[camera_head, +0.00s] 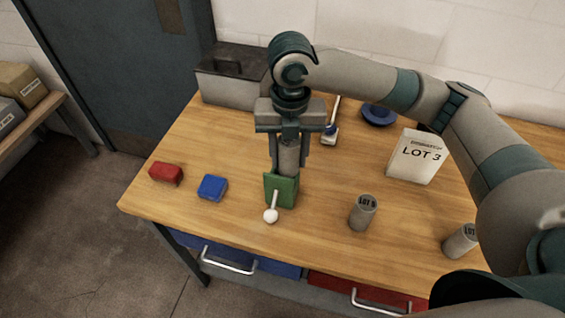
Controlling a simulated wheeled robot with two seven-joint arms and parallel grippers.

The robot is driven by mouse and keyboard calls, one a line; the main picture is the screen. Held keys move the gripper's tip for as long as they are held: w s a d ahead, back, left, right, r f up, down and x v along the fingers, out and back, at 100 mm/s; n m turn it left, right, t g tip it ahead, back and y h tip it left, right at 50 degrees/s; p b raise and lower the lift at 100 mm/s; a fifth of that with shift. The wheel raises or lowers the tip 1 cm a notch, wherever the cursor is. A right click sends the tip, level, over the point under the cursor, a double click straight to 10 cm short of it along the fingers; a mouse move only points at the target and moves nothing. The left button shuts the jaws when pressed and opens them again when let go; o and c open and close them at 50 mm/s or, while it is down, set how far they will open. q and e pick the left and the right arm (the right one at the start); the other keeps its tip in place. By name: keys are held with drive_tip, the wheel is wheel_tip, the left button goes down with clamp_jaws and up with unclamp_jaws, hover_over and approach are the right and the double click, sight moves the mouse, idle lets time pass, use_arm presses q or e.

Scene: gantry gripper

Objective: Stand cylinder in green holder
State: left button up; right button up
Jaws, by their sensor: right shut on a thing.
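The green holder (284,190) stands on the wooden table near its front edge, with a white-knobbed lever in front of it. My right gripper (289,162) points down right over the holder. It is shut on a grey cylinder (289,155), which is upright between the fingers. The cylinder's lower end is hidden behind the holder's front, so I cannot tell whether it rests on the bottom. Two other grey cylinders stand on the table, one right of the holder (363,213) and one further right (460,241). My left gripper is not in view.
A red block (166,172) and a blue block (212,187) lie left of the holder. Blue and red drawers are under the table edge. Table between the holder and sign is clear.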

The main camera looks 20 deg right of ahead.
sight(283, 171)
drive_tip(key=shift+w+a+f, duration=0.4)
drive_tip(key=shift+a, duration=0.25)
drive_tip(key=shift+f, duration=0.1)
wheel_tip(283, 171, down, 3)
drive_tip(key=shift+s+r+p, duration=0.1)
drive_tip(key=shift+r+p, duration=0.1)
drive_tip(key=shift+p, duration=0.55)
drive_tip(key=shift+f, duration=0.6)
drive_tip(key=shift+f, duration=0.6)
drive_tip(key=o, duration=1.4)
